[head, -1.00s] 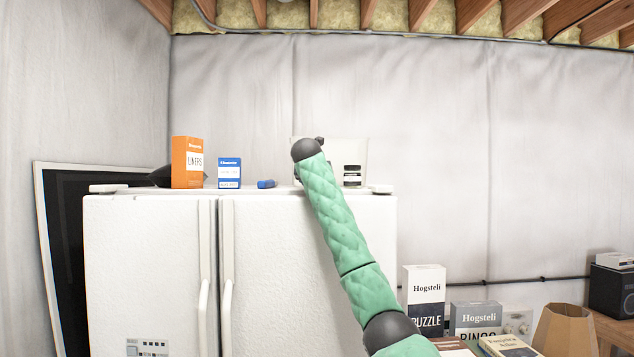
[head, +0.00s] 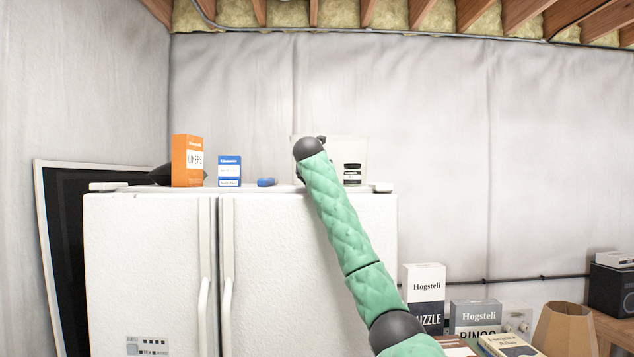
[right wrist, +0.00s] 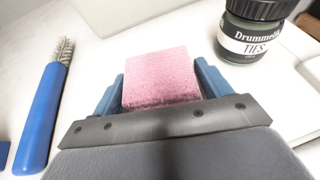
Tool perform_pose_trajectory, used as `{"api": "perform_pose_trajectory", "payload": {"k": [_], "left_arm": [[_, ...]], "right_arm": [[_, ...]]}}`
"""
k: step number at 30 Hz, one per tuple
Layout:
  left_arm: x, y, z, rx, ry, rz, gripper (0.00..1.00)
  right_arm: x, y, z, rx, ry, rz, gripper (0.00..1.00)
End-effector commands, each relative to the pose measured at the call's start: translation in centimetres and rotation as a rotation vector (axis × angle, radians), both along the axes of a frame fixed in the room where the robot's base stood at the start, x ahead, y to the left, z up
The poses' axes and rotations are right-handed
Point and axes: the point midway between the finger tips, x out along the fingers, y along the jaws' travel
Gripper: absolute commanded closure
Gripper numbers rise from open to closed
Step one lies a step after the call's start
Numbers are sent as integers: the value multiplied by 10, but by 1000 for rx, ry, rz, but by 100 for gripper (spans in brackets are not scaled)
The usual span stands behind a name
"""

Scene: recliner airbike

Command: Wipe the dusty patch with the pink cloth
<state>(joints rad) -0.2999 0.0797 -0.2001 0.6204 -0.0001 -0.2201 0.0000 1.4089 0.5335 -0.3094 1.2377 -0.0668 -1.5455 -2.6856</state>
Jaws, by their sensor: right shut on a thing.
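In the right wrist view my right gripper (right wrist: 161,88) is shut on the pink cloth (right wrist: 156,75), a thick, fuzzy block between its blue fingers. It is over a white surface (right wrist: 95,75); I cannot tell whether the cloth touches it. In the head view my right arm's green sleeve reaches up to the top of the white fridge (head: 290,260), and its gripper and the cloth are hidden behind the arm's end. I cannot make out a dusty patch in either view. My left gripper is not in view.
A blue-handled wire brush (right wrist: 42,115) lies left of the gripper; a dark lidded jar (right wrist: 248,35) stands close on its right. The fridge top also holds an orange box (head: 187,161), a blue-and-white box (head: 229,171) and a pale bin (head: 352,155). Boxes and books stand lower right.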

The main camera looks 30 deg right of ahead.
Motion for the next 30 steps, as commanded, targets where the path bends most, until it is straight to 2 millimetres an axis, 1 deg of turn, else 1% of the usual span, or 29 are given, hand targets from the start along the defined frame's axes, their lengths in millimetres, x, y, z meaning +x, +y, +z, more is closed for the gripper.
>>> {"api": "perform_pose_trajectory", "payload": {"k": [4,9,14,21,30], "left_arm": [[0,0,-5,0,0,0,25],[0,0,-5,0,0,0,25],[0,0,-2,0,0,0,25],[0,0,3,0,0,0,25],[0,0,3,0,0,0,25]], "right_arm": [[-8,-1,-2,-1,-1,0,41],[-11,0,-1,0,1,1,41],[-6,0,0,0,1,1,41],[6,1,1,0,0,1,41],[14,1,-1,1,0,1,41]]}}
